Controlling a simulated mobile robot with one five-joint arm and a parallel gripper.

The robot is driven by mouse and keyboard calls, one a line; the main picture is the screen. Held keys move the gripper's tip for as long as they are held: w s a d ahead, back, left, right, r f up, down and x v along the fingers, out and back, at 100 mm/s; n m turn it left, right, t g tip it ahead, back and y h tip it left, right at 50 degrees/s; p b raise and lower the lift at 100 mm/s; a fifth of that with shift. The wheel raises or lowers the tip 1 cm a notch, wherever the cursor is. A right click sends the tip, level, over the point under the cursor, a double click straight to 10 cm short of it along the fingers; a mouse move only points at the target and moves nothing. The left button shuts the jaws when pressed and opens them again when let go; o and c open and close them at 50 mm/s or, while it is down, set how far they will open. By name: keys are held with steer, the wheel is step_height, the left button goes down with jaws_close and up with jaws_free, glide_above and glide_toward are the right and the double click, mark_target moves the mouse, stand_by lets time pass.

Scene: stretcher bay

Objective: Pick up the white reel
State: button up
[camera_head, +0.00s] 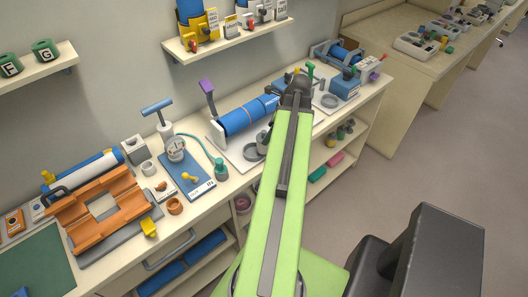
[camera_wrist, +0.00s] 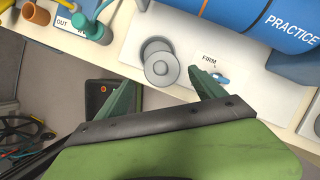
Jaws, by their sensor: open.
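No contact shows. In the head view the reel (camera_head: 254,151) seems to be the round grey piece beside my green arm, partly hidden by it. My gripper's fingers are hidden there.
A blue roller (camera_wrist: 265,18) marked PRACTICE lies behind the reel. A FIRM label with a blue knob (camera_wrist: 222,80) is to its right. A teal bulb (camera_wrist: 92,27) and an orange cup (camera_wrist: 36,14) stand to the left. The bench's front edge runs close below the reel.

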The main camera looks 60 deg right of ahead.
steer(key=b+x, duration=0.2)
steer(key=x, duration=0.2)
steer(key=shift+f+b, duration=0.25)
steer(key=shift+b, duration=0.05)
steer(key=shift+w+f, duration=0.1)
steer(key=shift+f, duration=0.05)
steer(key=b+x, duration=0.5)
steer(key=shift+d+f, duration=0.1)
steer(key=shift+d, duration=0.05)
steer(key=shift+c, duration=0.5)
